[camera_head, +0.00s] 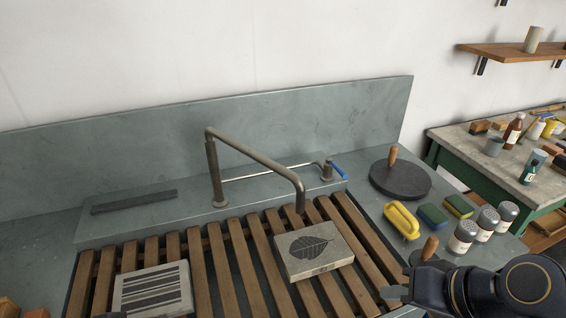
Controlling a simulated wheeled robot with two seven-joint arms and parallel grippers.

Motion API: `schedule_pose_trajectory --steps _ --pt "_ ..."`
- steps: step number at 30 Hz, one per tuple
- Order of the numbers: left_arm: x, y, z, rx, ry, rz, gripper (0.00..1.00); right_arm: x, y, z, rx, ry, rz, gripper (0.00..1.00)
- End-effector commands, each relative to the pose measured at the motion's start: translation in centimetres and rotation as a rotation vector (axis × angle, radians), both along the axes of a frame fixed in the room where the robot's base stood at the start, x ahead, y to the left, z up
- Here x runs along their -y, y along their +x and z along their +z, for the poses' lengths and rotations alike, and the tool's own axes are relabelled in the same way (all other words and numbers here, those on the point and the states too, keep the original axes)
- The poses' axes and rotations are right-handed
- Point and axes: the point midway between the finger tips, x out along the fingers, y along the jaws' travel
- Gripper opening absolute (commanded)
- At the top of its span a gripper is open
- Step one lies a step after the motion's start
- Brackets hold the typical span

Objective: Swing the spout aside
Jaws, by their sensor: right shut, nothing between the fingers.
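The spout (258,158) is a bronze swing tap over the slatted sink. Its upright rises from the back ledge, and its arm slants forward and right, ending in a downturned tip above the slats near the leaf stone. A thin pipe joins it to a valve with a blue lever (338,171). My right gripper (391,297) is shut and empty at the lower right, apart from the spout, by the right edge of the slats.
A leaf-printed stone (313,252) and a stripe-printed stone (153,291) lie on the wooden slats (209,265). A round dark levigator (400,180), yellow-handled brush (402,220), sponges and shakers (463,237) crowd the right counter. A side table (475,150) stands beyond.

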Motion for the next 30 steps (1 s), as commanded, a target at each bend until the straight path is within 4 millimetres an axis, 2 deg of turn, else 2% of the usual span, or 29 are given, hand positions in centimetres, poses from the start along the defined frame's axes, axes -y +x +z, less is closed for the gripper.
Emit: schedule_pose_trajectory --steps 1,5,11,14,18,22,25,30 --pt "0.0 0.0 -0.9 0.000 0.000 0.000 0.36 -0.2 0.9 -0.1 0.001 0.025 0.003 0.00" --pt "0.0 0.0 -2.3 0.000 0.000 0.000 0.36 -1.0 3.5 0.7 0.008 0.105 0.010 0.00" --pt "0.0 0.0 -5.2 0.000 0.000 0.000 0.36 -2.5 9.3 2.4 0.031 0.273 0.025 0.00" --pt "0.0 0.0 -7.3 0.000 0.000 0.000 0.36 -3.6 13.5 3.0 0.049 0.389 0.035 0.00" --pt "0.0 0.0 -10.9 0.000 0.000 0.000 0.36 -5.4 21.1 3.8 0.094 0.599 0.051 0.00" --pt "0.0 0.0 -13.0 0.000 0.000 0.000 0.36 -6.5 26.8 4.6 0.139 0.764 0.060 0.00" --pt "0.0 0.0 -13.7 0.000 0.000 0.000 0.36 -6.9 29.3 5.1 0.163 0.842 0.061 0.00" --pt "0.0 0.0 -13.7 0.000 0.000 0.000 0.36 -7.5 30.8 5.7 0.177 0.887 0.063 0.00"
